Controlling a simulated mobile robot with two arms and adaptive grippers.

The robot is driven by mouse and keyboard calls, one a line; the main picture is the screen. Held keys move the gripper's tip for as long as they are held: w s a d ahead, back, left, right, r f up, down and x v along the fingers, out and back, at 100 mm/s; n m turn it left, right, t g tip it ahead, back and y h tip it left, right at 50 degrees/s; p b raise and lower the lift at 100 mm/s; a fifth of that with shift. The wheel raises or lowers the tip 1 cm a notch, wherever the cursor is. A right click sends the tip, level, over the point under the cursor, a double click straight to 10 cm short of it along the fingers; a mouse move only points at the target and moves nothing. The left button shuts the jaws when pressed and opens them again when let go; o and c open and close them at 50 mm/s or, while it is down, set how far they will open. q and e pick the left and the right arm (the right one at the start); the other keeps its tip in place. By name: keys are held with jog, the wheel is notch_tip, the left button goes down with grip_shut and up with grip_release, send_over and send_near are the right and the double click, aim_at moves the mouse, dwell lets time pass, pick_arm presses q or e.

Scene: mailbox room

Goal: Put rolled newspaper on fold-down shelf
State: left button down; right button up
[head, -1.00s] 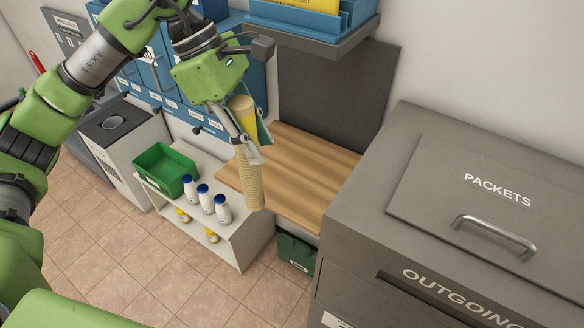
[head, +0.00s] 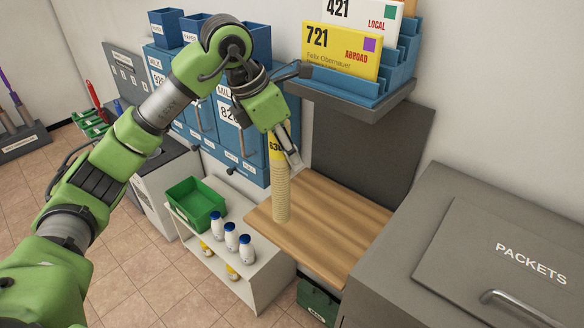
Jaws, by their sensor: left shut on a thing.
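The rolled newspaper (head: 281,195) is a tan, ribbed roll with a yellow band near its top. It hangs upright in my left gripper (head: 286,160), which is shut on its upper part. The fold-down shelf (head: 335,222) is a wooden board folded out level against a dark grey back panel. The roll's lower end overlaps the left part of the shelf in the picture; I cannot tell whether it touches the wood. The rest of the shelf top is bare. My right gripper is not in view.
A grey packets box (head: 480,240) stands to the right of the shelf. Above hangs a blue letter rack (head: 345,85) with cards. At lower left, a low white stand (head: 268,275) holds a green crate (head: 195,203) and several bottles. Blue mailboxes (head: 235,140) line the wall.

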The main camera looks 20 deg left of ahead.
pick_arm(q)
jog(key=w+a+f+p, duration=0.2)
jog(key=w+f, duration=0.3)
jog(key=f, duration=0.4)
jog(key=shift+p, duration=0.6)
jog(key=shift+d+f, duration=0.1)
jog(key=shift+f, duration=0.05)
jog(key=c, duration=2)
grip_release()
jog(key=shift+f, duration=0.15)
jog(key=shift+c, duration=0.2)
jog(key=o, duration=0.4)
